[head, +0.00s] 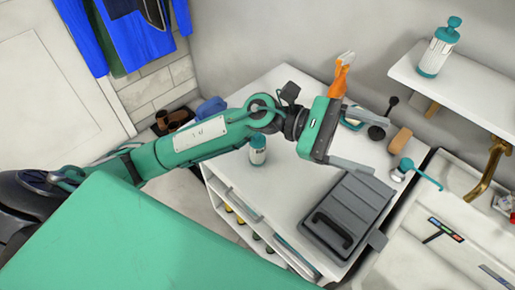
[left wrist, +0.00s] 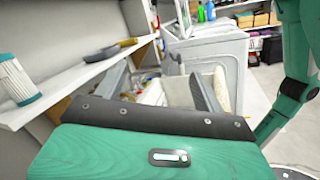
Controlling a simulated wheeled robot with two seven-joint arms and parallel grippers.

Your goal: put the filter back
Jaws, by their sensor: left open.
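A grey ribbed flat piece with a black handle (head: 362,200) lies on the white worktop (head: 285,95); it may be the filter, but I cannot tell for sure. My left gripper (head: 376,146) reaches in from the left above the worktop, just beyond this piece in the head view. Its fingers are apart and nothing is clearly held between them. In the left wrist view, the spread fingers (left wrist: 158,92) show in front of pale, partly hidden things. No other clear filter shows. My right gripper is in neither view.
A teal-capped bottle (head: 258,150) stands by the worktop's left edge. An orange item (head: 341,78), a brown block (head: 400,140) and small dark tools are near the wall. A shelf (head: 465,88) bears another bottle (head: 439,48). A white basin (head: 415,255) is at lower right.

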